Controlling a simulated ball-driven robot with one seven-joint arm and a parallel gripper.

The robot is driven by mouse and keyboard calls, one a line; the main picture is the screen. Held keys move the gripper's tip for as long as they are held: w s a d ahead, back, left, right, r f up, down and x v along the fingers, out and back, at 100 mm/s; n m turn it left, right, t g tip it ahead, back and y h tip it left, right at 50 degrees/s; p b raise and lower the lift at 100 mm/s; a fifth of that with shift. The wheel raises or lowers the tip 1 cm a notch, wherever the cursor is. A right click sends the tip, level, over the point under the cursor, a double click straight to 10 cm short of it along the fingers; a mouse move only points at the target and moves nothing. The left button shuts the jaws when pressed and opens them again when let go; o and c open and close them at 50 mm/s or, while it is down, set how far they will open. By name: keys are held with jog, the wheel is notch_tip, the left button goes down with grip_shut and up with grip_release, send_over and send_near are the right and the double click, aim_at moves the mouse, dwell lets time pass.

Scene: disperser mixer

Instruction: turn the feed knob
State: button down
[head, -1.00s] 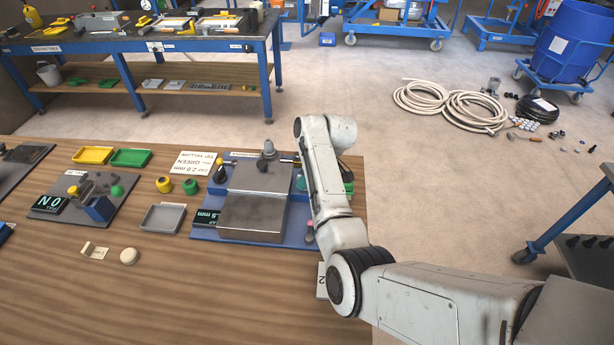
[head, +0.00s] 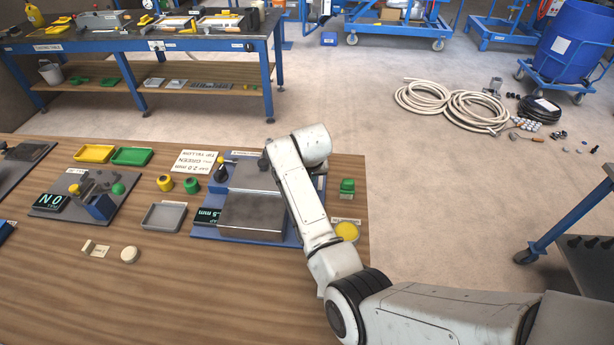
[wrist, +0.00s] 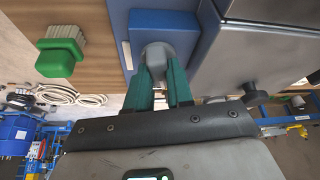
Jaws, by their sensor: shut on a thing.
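The mixer is a metal-topped machine (head: 252,214) on a blue base near the right end of the wooden table. In the wrist view, a rounded grey knob (wrist: 157,52), which I take as the feed knob, stands out from a blue block (wrist: 119,30) beside the grey metal housing (wrist: 245,55). My gripper (wrist: 160,72) has its two green fingers closed on either side of this knob. In the head view my arm hides the gripper and the knob. A dark display (head: 207,215) at the machine's left front is partly readable, ending in "5 mm".
A green block with pale bristles (wrist: 58,58) is left of the gripper; it also stands by the table's right edge (head: 347,187). A yellow round piece (head: 346,231) lies close to my arm. A grey tray (head: 164,217) and a sign card (head: 195,162) are left of the machine.

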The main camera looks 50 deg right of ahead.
jog(key=m, duration=0.2)
jog(key=m+g+b, duration=0.1)
jog(key=m+h+b, duration=0.1)
jog(key=m, duration=0.1)
jog(key=shift+w+a+f+m+g, duration=0.1)
jog(key=shift+a+f+m+g, duration=0.05)
jog(key=shift+f+m+g, duration=0.2)
jog(key=m+g+b, duration=0.1)
jog(key=m+b, duration=0.1)
jog(key=m, duration=0.1)
jog(key=m+g+b, duration=0.1)
jog(key=m+b, duration=0.2)
jog(key=shift+w+f+g+h+b, duration=0.1)
jog(key=shift+w+g+h+b, duration=0.05)
jog(key=shift+g+h+b, duration=0.15)
jog(key=m+g+b, duration=0.1)
jog(key=m+b, duration=0.2)
jog(key=m+g+y+b, duration=0.1)
jog(key=m+b, duration=0.2)
jog(key=shift+w+m, duration=0.15)
jog(key=shift+m, duration=0.1)
jog(key=shift+w+r+m+g+y+b, duration=0.1)
jog(key=shift+m+g+y+b, duration=0.25)
jog(key=shift+m+b, duration=0.8)
jog(key=shift+r+m+g+y+b, duration=0.1)
jog(key=shift+m+g+y+b, duration=0.25)
jog(key=shift+m+b, duration=0.75)
jog(key=shift+m+p, duration=0.3)
jog(key=shift+m, duration=0.05)
